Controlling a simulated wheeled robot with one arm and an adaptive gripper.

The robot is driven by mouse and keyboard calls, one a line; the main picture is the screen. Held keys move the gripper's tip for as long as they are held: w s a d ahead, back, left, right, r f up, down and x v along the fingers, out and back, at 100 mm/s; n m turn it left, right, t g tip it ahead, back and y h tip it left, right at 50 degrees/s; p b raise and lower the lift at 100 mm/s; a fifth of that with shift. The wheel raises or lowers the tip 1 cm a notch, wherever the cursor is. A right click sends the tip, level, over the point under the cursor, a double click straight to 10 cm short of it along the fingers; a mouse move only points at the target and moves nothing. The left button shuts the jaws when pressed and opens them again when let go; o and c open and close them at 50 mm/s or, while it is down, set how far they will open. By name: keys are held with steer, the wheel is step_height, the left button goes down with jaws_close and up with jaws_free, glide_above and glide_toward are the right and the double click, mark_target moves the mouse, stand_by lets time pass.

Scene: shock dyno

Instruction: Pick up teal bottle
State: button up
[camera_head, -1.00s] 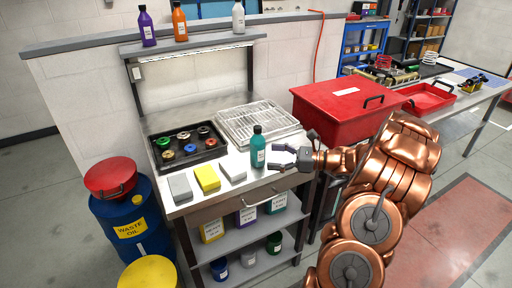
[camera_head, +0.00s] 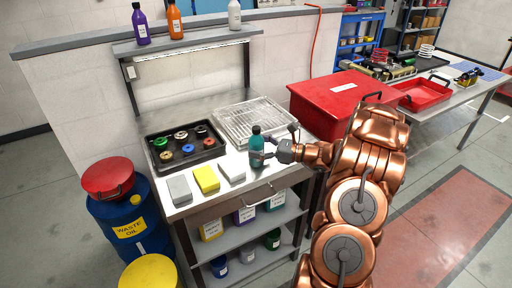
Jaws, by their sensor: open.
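The teal bottle (camera_head: 257,143) stands upright on the steel workbench, near its front right, with a dark cap and a pale label. My gripper (camera_head: 268,152) reaches in from the right, low beside the bottle. Its jaws are open and its fingertips are at the bottle's right side. One finger seems to overlap the bottle in the picture. I cannot tell whether the fingers touch it or how far around it they reach.
White (camera_head: 232,171), yellow (camera_head: 206,179) and grey (camera_head: 179,190) blocks lie left of the bottle. A black tray (camera_head: 162,175) of coloured parts and a wire rack (camera_head: 262,112) are behind. A big red box (camera_head: 325,105) stands close behind my arm.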

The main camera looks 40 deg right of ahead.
steer(key=shift+w+a, duration=0.1)
steer(key=shift+a, duration=0.1)
steer(key=c, duration=1.4)
steer(key=shift+r, duration=0.1)
